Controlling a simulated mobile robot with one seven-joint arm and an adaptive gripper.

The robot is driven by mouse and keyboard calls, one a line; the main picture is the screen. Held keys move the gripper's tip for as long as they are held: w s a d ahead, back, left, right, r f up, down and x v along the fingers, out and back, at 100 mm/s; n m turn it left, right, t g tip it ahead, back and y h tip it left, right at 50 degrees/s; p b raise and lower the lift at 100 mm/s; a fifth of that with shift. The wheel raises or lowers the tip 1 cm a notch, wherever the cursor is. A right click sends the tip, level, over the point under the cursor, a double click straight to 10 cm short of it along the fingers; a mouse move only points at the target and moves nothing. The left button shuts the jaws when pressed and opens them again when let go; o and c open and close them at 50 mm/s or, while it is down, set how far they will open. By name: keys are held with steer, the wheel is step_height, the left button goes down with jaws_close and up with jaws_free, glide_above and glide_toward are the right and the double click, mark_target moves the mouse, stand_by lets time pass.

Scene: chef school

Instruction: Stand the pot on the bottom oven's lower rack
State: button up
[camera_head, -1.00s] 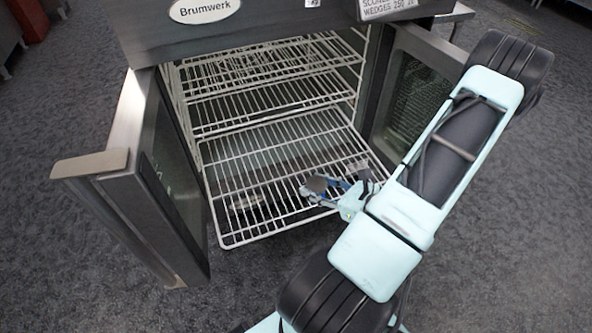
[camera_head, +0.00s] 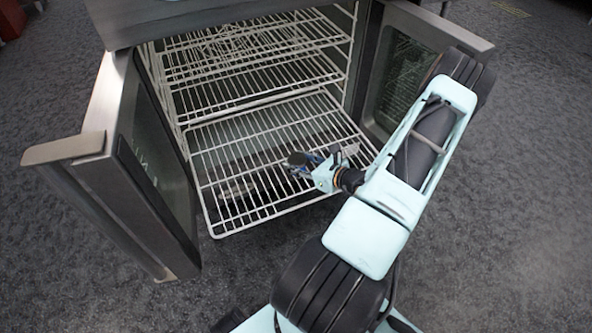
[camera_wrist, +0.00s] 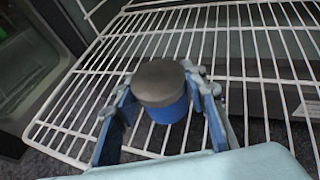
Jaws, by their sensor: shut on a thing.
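The pot is a small blue cylinder with a flat grey top, seen upright between my fingers in the wrist view (camera_wrist: 161,92). In the head view it is small and dark-topped (camera_head: 299,160). My gripper (camera_head: 308,168) is shut on it, with one blue-padded finger on each side in the wrist view (camera_wrist: 160,112). It is over the front right part of the white wire lower rack (camera_head: 232,190), which sticks out of the open oven (camera_head: 200,12). I cannot tell whether the pot's base touches the wires.
The left door (camera_head: 150,165) and right door (camera_head: 405,75) both stand open beside the rack. More wire racks (camera_head: 250,85) sit above and behind, inside the oven. The lower rack's left and rear parts are bare. Grey carpet (camera_head: 500,230) is clear on the right.

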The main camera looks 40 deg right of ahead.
steer(key=shift+w+f, duration=0.2)
steer(key=shift+f, duration=0.05)
steer(key=shift+w+d+f+b, duration=0.15)
steer(key=shift+f+b, duration=0.35)
steer(key=shift+f, duration=0.4)
steer(key=shift+w+f+b, duration=0.1)
steer(key=shift+f+b, duration=0.35)
steer(key=shift+f, duration=0.4)
steer(key=shift+f, duration=0.1)
steer(key=shift+f, duration=0.15)
steer(key=o, duration=1.3)
steer(key=shift+s+r, duration=0.25)
steer(key=shift+r, duration=0.15)
steer(key=p+v, duration=0.3)
steer(key=v, duration=0.8)
steer(key=shift+s+d, duration=0.1)
steer(key=shift+s, duration=0.15)
